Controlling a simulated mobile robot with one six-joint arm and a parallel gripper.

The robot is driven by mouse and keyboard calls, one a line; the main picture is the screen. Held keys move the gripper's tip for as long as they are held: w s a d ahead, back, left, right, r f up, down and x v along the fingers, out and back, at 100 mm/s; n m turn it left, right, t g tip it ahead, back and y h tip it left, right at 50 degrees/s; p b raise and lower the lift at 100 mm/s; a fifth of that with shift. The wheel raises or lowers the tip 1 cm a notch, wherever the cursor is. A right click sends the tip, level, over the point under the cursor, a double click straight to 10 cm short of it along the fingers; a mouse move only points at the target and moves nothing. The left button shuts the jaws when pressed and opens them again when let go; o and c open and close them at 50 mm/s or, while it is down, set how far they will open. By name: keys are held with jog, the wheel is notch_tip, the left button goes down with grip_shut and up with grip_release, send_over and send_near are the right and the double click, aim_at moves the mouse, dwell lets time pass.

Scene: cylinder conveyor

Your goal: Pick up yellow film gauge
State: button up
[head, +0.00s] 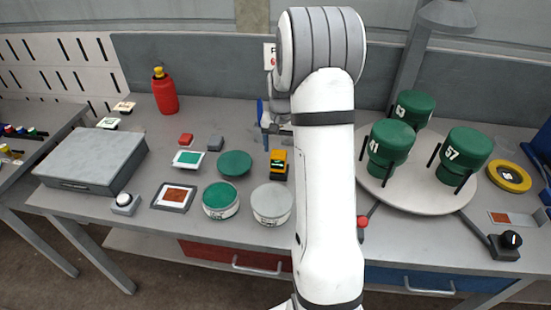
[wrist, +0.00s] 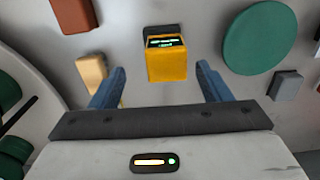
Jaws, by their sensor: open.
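The yellow film gauge (head: 278,160) stands on the grey table, just left of my arm in the head view. In the wrist view the yellow film gauge (wrist: 167,66) shows a small dark display with green marks at its far end. My gripper (wrist: 160,80) is open and empty, with its two blue fingers apart. In the wrist view the gauge appears between and slightly beyond the fingertips; I cannot tell the height gap. In the head view my gripper (head: 265,123) is partly hidden by my arm, and a blue finger shows behind the gauge.
A green disc (head: 234,163), a green-topped tin (head: 220,200) and a pale tin (head: 272,203) stand left and in front of the gauge. A round turntable (head: 400,190) with green-lidded containers is at right. A red bottle (head: 165,92) stands at the back left.

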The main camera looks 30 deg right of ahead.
aim_at(278, 160)
jog(key=f, duration=0.2)
jog(key=f+p, duration=0.1)
jog(key=f, duration=0.2)
jog(key=w+f+p, duration=0.1)
jog(key=f, duration=0.1)
jog(key=shift+a+f, duration=0.2)
jog(key=shift+c, duration=0.4)
jog(key=c, duration=1)
notch_tip(278, 160, up, 10)
jog(key=shift+r+b, duration=0.1)
jog(key=shift+b, duration=0.85)
jog(key=shift+c, duration=0.2)
jog(key=o, duration=0.5)
jog(key=c, duration=0.3)
jog(key=shift+c, duration=0.2)
